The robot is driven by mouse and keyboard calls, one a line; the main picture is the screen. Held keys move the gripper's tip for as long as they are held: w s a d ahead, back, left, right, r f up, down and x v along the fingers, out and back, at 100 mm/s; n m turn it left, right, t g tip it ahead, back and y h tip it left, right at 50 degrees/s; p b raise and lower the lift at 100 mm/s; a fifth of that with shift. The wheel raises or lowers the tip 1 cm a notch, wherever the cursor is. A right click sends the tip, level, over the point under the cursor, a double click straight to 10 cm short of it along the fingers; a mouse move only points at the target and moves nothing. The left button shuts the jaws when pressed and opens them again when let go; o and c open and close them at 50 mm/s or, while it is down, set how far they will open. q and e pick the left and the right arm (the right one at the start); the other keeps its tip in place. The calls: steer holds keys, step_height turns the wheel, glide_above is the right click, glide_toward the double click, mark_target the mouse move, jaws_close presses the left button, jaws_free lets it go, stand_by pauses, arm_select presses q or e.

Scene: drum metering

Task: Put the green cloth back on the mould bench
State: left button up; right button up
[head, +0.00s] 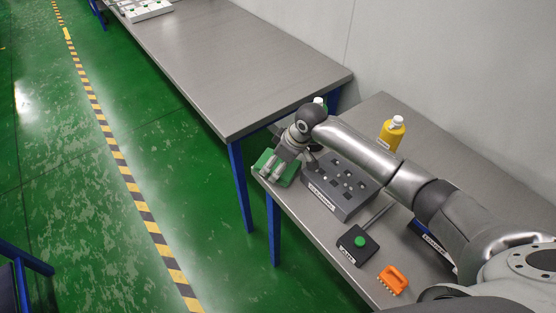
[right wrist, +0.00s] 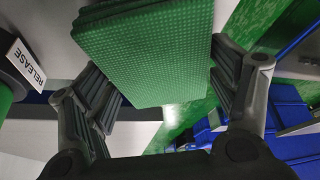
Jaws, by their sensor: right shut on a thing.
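The green cloth (head: 287,179) is a thick, folded, textured pad at the left end of the near bench (head: 321,226). My right gripper (head: 272,168) is shut on it. In the right wrist view the cloth (right wrist: 150,50) sits between both fingers, with green floor showing beyond it. I cannot tell whether the cloth touches the bench top. A grey block with square pockets (head: 343,207), like a mould, stands on this bench just right of the cloth. My left gripper is not in view.
A black box with a green button (head: 359,242) and an orange brush-like thing (head: 393,280) lie nearer on the bench. A yellow bottle (head: 391,134) stands behind my arm. A white-capped bottle (head: 319,103) is partly hidden. The far bench (head: 240,75) is mostly clear.

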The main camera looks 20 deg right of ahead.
steer(key=shift+f, duration=0.2)
steer(key=shift+f, duration=0.15)
steer(key=o, duration=0.9)
steer(key=b+v, duration=0.1)
steer(key=v, duration=1.1)
steer(key=shift+s, duration=0.1)
